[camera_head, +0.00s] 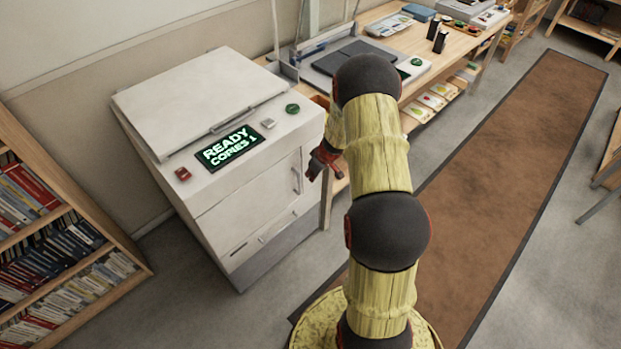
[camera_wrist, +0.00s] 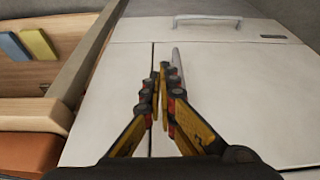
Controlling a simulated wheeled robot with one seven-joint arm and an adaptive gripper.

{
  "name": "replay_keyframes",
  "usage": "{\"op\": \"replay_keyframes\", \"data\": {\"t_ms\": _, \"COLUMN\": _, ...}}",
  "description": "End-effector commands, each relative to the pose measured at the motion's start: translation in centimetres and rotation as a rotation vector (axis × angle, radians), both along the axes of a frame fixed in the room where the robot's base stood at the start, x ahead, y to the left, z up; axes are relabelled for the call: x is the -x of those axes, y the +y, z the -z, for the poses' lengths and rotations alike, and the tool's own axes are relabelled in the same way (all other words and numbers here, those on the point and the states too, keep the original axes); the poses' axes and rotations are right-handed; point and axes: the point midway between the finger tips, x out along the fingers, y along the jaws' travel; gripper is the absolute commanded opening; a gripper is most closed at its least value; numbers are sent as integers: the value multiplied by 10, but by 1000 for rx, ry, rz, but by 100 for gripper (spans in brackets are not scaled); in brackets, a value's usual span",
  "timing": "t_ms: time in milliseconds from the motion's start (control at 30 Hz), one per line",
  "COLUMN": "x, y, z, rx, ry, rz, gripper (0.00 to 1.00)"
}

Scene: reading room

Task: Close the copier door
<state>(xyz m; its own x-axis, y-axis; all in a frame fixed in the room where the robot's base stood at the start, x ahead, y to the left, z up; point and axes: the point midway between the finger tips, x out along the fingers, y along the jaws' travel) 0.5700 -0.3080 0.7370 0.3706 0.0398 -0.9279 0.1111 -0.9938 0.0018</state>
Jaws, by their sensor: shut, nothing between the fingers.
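The white copier (camera_head: 222,215) stands left of my arm. Its front door (camera_head: 250,205) looks flush with the body, with no clear gap at its edges. A slim handle (camera_head: 297,178) sits near the door's right edge. My gripper (camera_head: 316,172) is just right of that handle, beside the copier's front right edge. In the wrist view my gripper (camera_wrist: 162,70) is shut and empty in front of white copier panels (camera_wrist: 245,85) with narrow seams. A grey handle (camera_wrist: 208,20) shows at the top. I cannot tell whether the fingertips touch the copier.
The copier's display (camera_head: 230,147) reads "READY COPIES 1", and its top lid (camera_head: 190,95) is down. A wooden table (camera_head: 465,50) with trays and booklets stands to the right. A bookshelf (camera_head: 70,225) is at left. Grey floor and a brown carpet runner (camera_head: 500,165) lie open.

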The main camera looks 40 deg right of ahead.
Motion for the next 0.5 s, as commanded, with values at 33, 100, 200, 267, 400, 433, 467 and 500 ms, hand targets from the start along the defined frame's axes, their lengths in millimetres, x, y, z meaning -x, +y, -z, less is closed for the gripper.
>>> {"op": "replay_keyframes", "data": {"t_ms": 33, "x": 4, "y": 1, "z": -8, "rx": -2, "ry": 2, "rz": 1, "gripper": 0}}
{"op": "replay_keyframes", "data": {"t_ms": 100, "x": 9, "y": 1, "z": -18, "rx": -3, "ry": 2, "rz": 0, "gripper": 0}}
{"op": "replay_keyframes", "data": {"t_ms": 200, "x": 15, "y": 0, "z": -33, "rx": -2, "ry": 3, "rz": 1, "gripper": 0}}
{"op": "replay_keyframes", "data": {"t_ms": 267, "x": 19, "y": 0, "z": -42, "rx": -2, "ry": 3, "rz": 1, "gripper": 0}}
{"op": "replay_keyframes", "data": {"t_ms": 400, "x": 27, "y": 0, "z": -60, "rx": -4, "ry": 3, "rz": 0, "gripper": 0}}
{"op": "replay_keyframes", "data": {"t_ms": 433, "x": 28, "y": 0, "z": -63, "rx": -4, "ry": 4, "rz": 0, "gripper": 0}}
{"op": "replay_keyframes", "data": {"t_ms": 467, "x": 29, "y": 0, "z": -65, "rx": -4, "ry": 5, "rz": -1, "gripper": 0}}
{"op": "replay_keyframes", "data": {"t_ms": 500, "x": 31, "y": 0, "z": -68, "rx": -4, "ry": 5, "rz": 0, "gripper": 0}}
